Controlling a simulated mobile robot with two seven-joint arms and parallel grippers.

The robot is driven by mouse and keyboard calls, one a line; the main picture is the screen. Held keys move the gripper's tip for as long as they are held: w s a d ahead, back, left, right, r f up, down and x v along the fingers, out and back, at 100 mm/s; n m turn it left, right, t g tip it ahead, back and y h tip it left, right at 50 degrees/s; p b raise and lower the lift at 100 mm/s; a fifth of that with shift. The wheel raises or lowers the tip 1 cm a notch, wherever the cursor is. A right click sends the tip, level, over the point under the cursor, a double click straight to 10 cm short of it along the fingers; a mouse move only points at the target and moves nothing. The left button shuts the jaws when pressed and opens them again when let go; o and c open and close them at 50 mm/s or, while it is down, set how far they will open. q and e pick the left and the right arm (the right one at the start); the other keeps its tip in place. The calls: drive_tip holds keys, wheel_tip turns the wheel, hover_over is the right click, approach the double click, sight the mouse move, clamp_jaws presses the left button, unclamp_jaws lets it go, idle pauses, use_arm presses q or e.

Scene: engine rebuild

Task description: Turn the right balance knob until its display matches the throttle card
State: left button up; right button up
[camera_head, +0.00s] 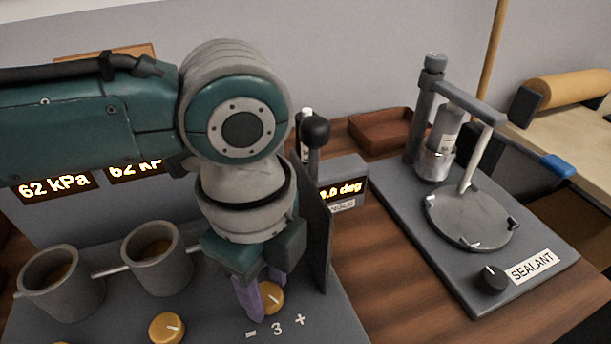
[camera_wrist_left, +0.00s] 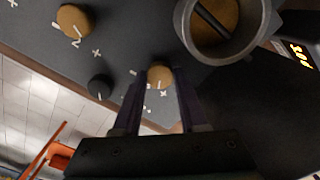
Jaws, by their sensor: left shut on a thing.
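My left gripper (camera_head: 258,300) points down at the right end of the grey panel. Its purple fingers are shut on the rightmost yellow knob (camera_head: 271,297), marked "- 3 +". The wrist view shows this knob (camera_wrist_left: 159,74) between the fingertips. Another yellow knob (camera_head: 166,328) stands free to its left; it also shows in the wrist view (camera_wrist_left: 73,20), marked 2. The left display (camera_head: 55,187) reads 62 kPa. The second display (camera_head: 136,170) shows 62 kP, its rest hidden by my arm. A third display (camera_head: 341,190) ends in ".0 deg", partly covered. I cannot make out a throttle card.
Two open grey cylinders (camera_head: 62,280) (camera_head: 155,255) stand on the panel behind the knobs. A black-knobbed lever (camera_head: 316,130) rises just right of my wrist. A sealant stand (camera_head: 470,215) and a brown tray (camera_head: 381,127) are farther right. Bare wood (camera_head: 385,285) lies between.

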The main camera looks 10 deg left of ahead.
use_arm(q)
clamp_jaws()
drive_tip(key=shift+r+n+p, duration=0.25)
drive_tip(key=shift+n+p, duration=0.75)
drive_tip(key=shift+p, duration=0.25)
drive_tip(key=n+p, duration=0.2)
drive_tip(key=shift+s+n, duration=0.1)
drive_tip(key=shift+n, duration=0.2)
drive_tip(key=n+p, duration=0.2)
drive_tip(key=n, duration=0.1)
drive_tip(key=shift+n, duration=0.3)
drive_tip(key=shift+f+n+p, duration=0.15)
drive_tip(key=shift+n+p, duration=0.9)
drive_tip(key=shift+n, duration=0.65)
